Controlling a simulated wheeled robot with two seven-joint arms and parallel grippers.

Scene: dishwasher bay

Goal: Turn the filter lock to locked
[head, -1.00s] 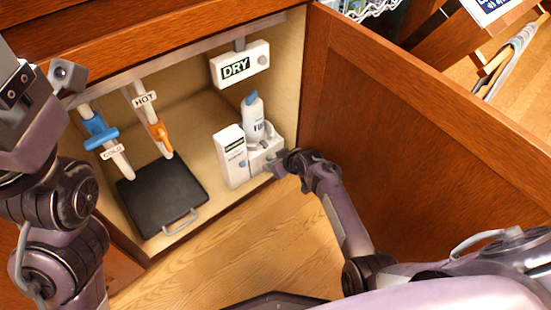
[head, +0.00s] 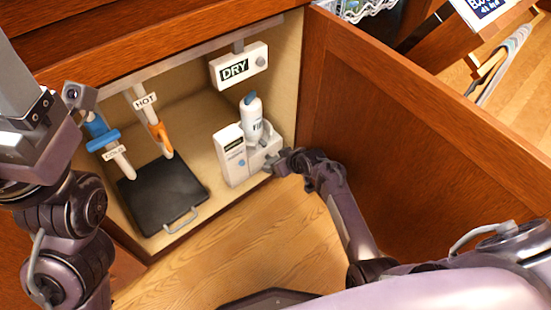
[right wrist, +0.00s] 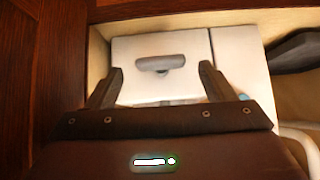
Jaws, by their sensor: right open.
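A white unit (head: 232,163) stands at the right of the open cabinet, with a white, blue-capped bottle (head: 253,119) in it. In the right wrist view, the unit's pale side face (right wrist: 132,48) carries a grey lever-like knob (right wrist: 160,64), lying roughly level, which appears to be the filter lock. My right gripper (head: 276,162) is beside that side of the unit. Its open fingers (right wrist: 160,88) stand to the left and right of the knob, with nothing visibly held. I cannot tell whether they touch the face. My left arm is at the left edge; its fingertips do not show.
A blue-handled COLD pipe (head: 101,132) and an orange-handled HOT pipe (head: 157,128) hang at the left. A black tray (head: 160,192) lies on the cabinet floor. A DRY box (head: 240,66) hangs above the unit. The open wooden door (head: 400,130) is close on the right.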

